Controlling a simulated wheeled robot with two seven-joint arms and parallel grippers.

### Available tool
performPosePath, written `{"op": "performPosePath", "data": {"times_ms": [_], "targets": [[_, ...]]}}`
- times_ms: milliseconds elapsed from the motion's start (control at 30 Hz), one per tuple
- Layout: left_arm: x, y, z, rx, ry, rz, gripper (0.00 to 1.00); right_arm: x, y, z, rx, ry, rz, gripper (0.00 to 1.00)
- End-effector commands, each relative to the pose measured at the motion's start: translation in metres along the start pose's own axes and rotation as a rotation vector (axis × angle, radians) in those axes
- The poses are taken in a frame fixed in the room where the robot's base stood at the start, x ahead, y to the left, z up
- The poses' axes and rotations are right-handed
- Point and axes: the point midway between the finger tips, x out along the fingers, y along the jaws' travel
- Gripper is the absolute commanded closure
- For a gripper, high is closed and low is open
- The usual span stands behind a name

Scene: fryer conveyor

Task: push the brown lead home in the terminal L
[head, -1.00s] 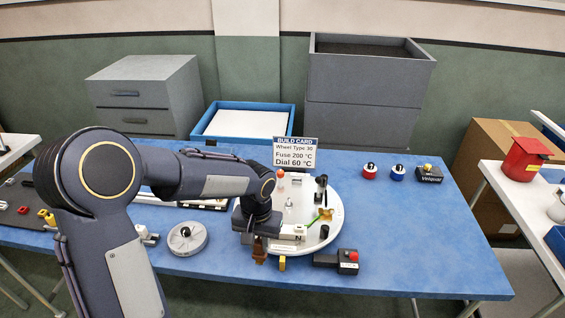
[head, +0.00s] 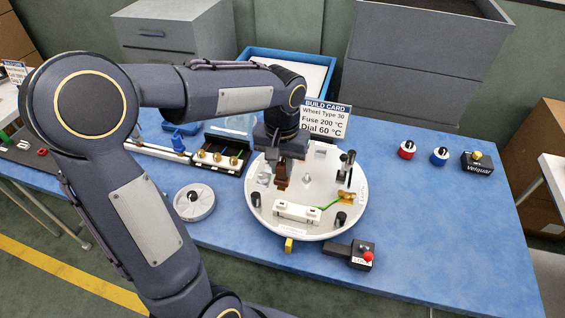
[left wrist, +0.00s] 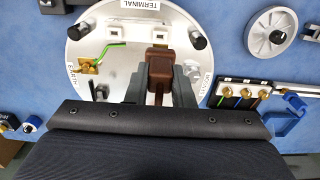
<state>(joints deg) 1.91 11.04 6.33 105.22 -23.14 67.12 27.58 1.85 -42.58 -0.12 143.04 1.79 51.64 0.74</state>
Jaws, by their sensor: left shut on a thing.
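My left gripper (head: 282,160) is shut on the brown lead (head: 281,180), a brown block, above the round white plate (head: 262,213). The white terminal block (head: 297,212) lies near the plate's front edge, and the lead shows just behind it in the head view. In the left wrist view the brown lead (left wrist: 159,58) is between the fingers (left wrist: 159,78). Its end shows close to the right-hand slot of the terminal block (left wrist: 160,34). I cannot tell whether they touch. The letter L is not readable. My right gripper is not in view.
A green wire (head: 330,205) runs to a brass earth clip (head: 347,197) on the plate. Black posts (head: 341,219) stand around the terminal. A grey wheel (head: 194,203), a black box with a red button (head: 362,256) and the build card (head: 325,120) are nearby.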

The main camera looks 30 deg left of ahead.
Motion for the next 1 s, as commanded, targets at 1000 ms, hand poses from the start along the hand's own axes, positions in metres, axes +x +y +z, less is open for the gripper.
{"op": "performPosePath", "data": {"times_ms": [1000], "targets": [[0.041, 0.000, 0.000, 0.001, 0.000, 0.000, 1.00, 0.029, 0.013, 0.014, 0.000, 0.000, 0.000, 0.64]]}}
